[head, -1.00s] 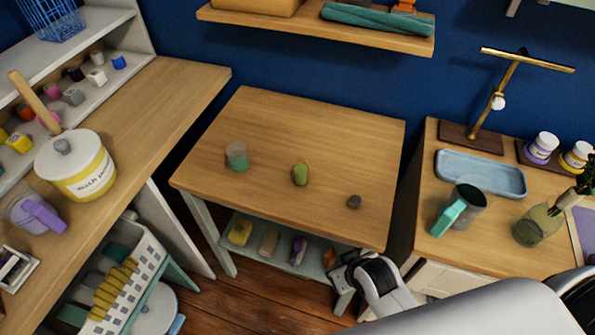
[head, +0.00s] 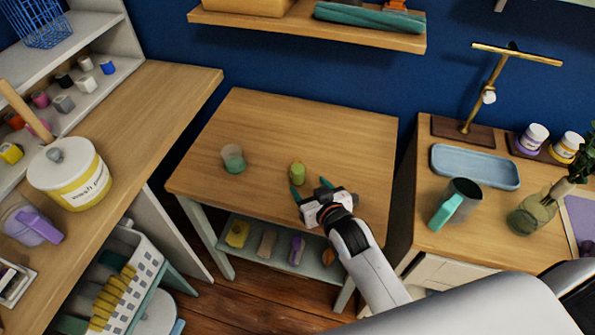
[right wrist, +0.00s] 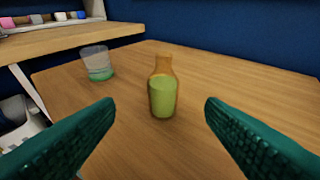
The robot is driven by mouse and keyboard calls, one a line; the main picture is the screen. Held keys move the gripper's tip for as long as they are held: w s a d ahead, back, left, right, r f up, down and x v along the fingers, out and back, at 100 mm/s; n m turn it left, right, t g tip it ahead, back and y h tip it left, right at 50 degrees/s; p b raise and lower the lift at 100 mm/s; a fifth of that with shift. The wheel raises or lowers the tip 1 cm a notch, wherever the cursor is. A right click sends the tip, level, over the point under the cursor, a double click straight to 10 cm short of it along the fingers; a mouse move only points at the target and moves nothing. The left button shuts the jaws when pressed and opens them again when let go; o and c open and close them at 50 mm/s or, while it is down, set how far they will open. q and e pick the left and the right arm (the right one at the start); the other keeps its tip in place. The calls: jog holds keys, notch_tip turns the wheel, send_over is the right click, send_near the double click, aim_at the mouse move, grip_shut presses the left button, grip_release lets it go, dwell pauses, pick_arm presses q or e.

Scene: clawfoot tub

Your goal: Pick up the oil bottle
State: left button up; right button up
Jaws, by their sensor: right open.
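The oil bottle (head: 298,173) is small, with an amber neck and a green lower part. It stands upright near the middle of the wooden table (head: 330,125). In the right wrist view the bottle (right wrist: 162,88) stands ahead, midway between the two teal fingers. My right gripper (head: 312,188) is open and empty over the table's front part, just in front of the bottle and apart from it. My left gripper is in neither current view.
A clear cup with green at its base (head: 233,158) stands left of the bottle. A small dark object seen earlier at the right is hidden behind my arm. The table's back half is clear.

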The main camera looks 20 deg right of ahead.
aim_at(301, 175)
jog(key=x, duration=0.5)
jog(key=shift+p, duration=0.3)
jog(key=shift+w+d+f, duration=0.1)
jog(key=shift+w+f, duration=0.1)
jog(key=shift+w, duration=0.3)
jog(key=p+x, duration=0.1)
jog(key=x, duration=0.3)
jog(key=shift+d+f, duration=0.1)
jog(key=shift+f, duration=0.15)
jog(key=c, duration=1.1)
